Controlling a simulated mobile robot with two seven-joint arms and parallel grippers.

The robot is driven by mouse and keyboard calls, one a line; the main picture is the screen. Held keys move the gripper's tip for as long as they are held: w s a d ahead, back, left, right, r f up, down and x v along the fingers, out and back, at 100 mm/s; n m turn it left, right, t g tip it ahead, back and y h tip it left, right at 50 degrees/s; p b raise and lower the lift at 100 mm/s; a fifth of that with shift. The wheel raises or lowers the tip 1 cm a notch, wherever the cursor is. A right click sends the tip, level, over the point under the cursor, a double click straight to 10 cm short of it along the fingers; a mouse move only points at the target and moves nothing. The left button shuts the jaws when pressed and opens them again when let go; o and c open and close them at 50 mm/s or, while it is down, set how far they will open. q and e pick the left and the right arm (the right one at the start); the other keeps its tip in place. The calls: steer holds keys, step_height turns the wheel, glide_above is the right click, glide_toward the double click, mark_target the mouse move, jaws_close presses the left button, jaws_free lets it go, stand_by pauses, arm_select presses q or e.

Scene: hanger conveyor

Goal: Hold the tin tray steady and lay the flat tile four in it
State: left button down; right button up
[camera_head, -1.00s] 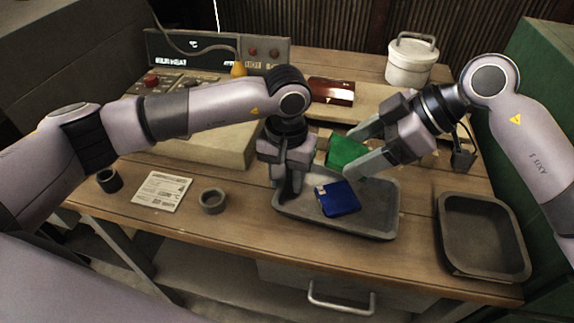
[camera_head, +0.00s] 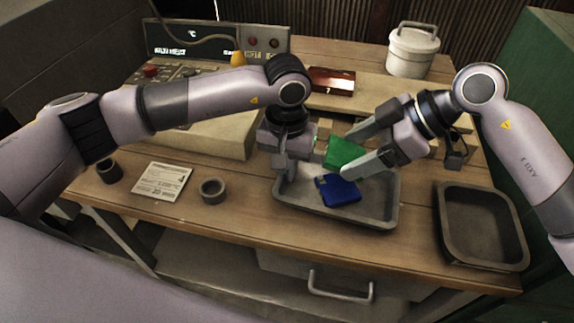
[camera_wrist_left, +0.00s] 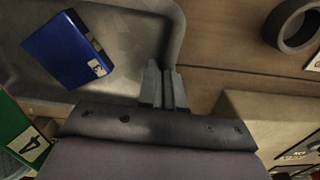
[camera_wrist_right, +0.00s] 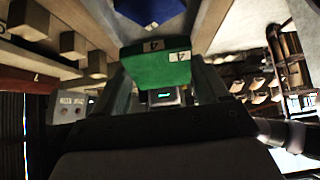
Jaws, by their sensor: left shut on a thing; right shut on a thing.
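The tin tray (camera_head: 378,212) is a shallow grey metal tray on the wooden bench. My left gripper (camera_head: 287,170) is shut on its rim at the left end; its fingers also show against the rim in the left wrist view (camera_wrist_left: 165,85). My right gripper (camera_head: 351,152) is shut on a flat green tile (camera_head: 342,153) marked 4, held above the tray's far part. The green tile shows between the fingers in the right wrist view (camera_wrist_right: 155,65). A blue tile (camera_head: 338,190) lies in the tray; it also shows in the left wrist view (camera_wrist_left: 68,50).
An empty dark tray (camera_head: 482,264) stands at right. A grey ring (camera_head: 212,190), a printed card (camera_head: 162,181) and a dark cup (camera_head: 109,170) lie at left. Behind are a red-brown tile (camera_head: 331,81), a lidded white pot (camera_head: 412,50) and a control panel (camera_head: 218,40).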

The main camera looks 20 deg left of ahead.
steer(key=shift+f, duration=3)
steer(key=o, duration=1.1)
steer(key=shift+f, duration=0.1)
steer(key=shift+o, duration=0.2)
steer(key=v, duration=0.7)
steer(key=shift+d+r, duration=0.15)
steer(key=shift+r, duration=0.1)
arm_select(q)
steer(key=c, duration=1.2)
jaws_free()
steer(key=shift+r, duration=0.1)
